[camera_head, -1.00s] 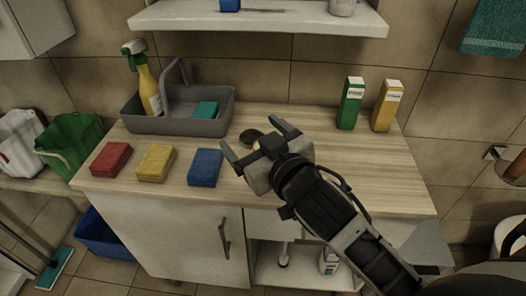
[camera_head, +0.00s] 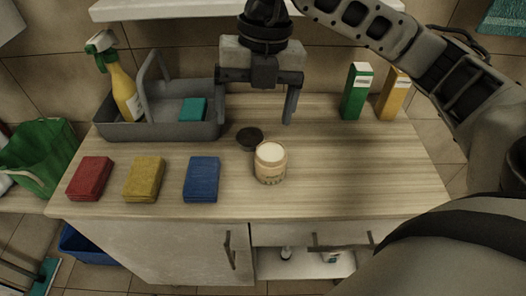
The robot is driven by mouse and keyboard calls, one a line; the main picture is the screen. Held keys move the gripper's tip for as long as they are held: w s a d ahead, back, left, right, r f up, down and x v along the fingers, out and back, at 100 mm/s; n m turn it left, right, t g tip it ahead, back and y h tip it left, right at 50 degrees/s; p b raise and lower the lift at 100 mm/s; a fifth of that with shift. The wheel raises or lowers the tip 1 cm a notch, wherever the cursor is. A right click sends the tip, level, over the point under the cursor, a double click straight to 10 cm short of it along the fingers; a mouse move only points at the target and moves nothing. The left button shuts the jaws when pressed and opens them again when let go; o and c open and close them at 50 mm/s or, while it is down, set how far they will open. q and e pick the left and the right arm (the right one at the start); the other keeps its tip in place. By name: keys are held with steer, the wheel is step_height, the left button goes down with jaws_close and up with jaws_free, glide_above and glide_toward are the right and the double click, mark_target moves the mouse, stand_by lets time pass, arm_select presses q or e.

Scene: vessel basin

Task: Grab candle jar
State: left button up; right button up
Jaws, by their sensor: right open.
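The candle jar (camera_head: 270,163) is a small glass jar with pale cream contents and a label. It stands upright on the wooden counter (camera_head: 340,180), right of the blue sponge. A dark round lid (camera_head: 250,138) lies on the counter just behind it and to its left. My right gripper (camera_head: 255,117) is open and empty, its fingers pointing down above the counter behind the jar and lid, apart from both. My left gripper is not in view.
Red (camera_head: 89,178), yellow (camera_head: 144,179) and blue (camera_head: 202,179) sponges lie in a row on the left. A grey caddy (camera_head: 150,131) with a spray bottle (camera_head: 122,85) stands behind them. Green (camera_head: 356,92) and yellow (camera_head: 393,95) cartons stand at the back right. A shelf (camera_head: 140,9) hangs above.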

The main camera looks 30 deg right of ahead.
steer(key=d+m+h, duration=0.1)
steer(key=d+h, duration=0.1)
steer(key=d, duration=0.1)
steer(key=b, duration=0.2)
glide_above(271, 151)
steer(key=f, duration=0.5)
steer(key=shift+w, duration=0.25)
step_height(271, 151, down, 4)
steer(key=shift+r+p, duration=0.1)
steer(key=shift+p, duration=0.3)
steer(key=f, duration=0.5)
steer(key=shift+s+f+p, duration=0.2)
steer(key=shift+s+p, duration=0.1)
steer(key=shift+p, duration=0.1)
steer(key=shift+w+f, duration=0.1)
steer(key=shift+f, duration=0.3)
steer(key=shift+c, duration=0.4)
steer(key=c, duration=1)
steer(key=shift+c, duration=0.4)
